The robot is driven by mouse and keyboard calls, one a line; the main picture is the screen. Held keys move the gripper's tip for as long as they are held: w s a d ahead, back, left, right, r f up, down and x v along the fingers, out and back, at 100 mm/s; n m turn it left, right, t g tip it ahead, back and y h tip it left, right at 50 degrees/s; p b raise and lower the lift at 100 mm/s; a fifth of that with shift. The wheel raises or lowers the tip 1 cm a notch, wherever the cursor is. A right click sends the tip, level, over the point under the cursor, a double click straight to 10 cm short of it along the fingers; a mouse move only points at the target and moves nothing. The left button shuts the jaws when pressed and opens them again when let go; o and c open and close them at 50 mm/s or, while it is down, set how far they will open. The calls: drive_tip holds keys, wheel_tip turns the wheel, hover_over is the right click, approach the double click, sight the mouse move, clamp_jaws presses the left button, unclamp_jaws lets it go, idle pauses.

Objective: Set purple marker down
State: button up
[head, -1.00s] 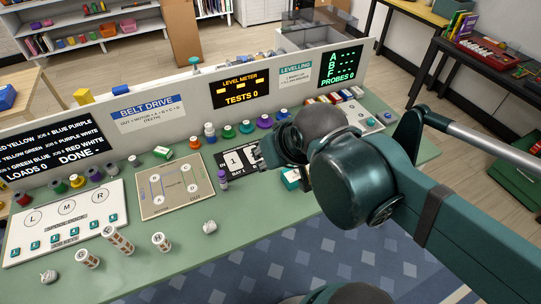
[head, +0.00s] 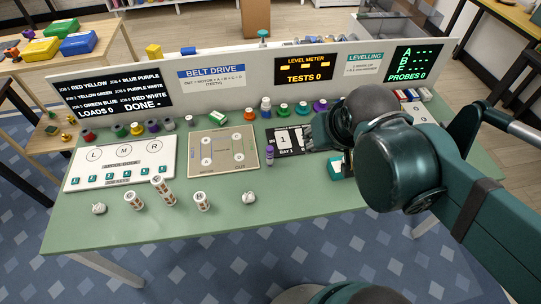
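A small purple marker-like piece (head: 269,155) stands upright on the green bench, at the near left edge of a black card with white number panels (head: 284,141). My gripper (head: 317,131) is to the right of it and a little farther back, over the right end of the card. The gripper is apart from the purple piece in the picture. My own wrist and forearm cover much of the gripper, so its fingertips and anything between them are hard to make out.
Several coloured spools line the back panel (head: 226,71). A tan board (head: 223,165) and a white L-M-R panel (head: 120,172) lie to the left. Printed cylinders (head: 162,190) stand near the front. A teal-and-white block (head: 340,167) sits below my wrist.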

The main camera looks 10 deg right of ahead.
drive_tip(key=w+a+f+m+g+h, duration=0.1)
drive_tip(key=w+f+h, duration=0.15)
drive_tip(key=w, duration=0.25)
drive_tip(key=m+g+h, duration=0.1)
drive_tip(key=m+h, duration=0.3)
drive_tip(key=m, duration=0.1)
hover_over(270, 157)
drive_tip(key=s+d, duration=0.2)
drive_tip(key=d, duration=0.2)
wheel_tip(270, 157, down, 8)
drive_tip(key=a+f+m+t+h+b, duration=0.1)
drive_tip(key=a+f+m+h, duration=0.4)
drive_tip(key=a+f, duration=0.3)
drive_tip(key=shift+w+a+f+m+t, duration=0.25)
drive_tip(key=shift+a+m, duration=0.35)
drive_tip(key=shift+a, duration=0.6)
drive_tip(key=shift+b+x, duration=0.4)
drive_tip(key=shift+x, duration=0.95)
drive_tip(key=shift+d, duration=0.1)
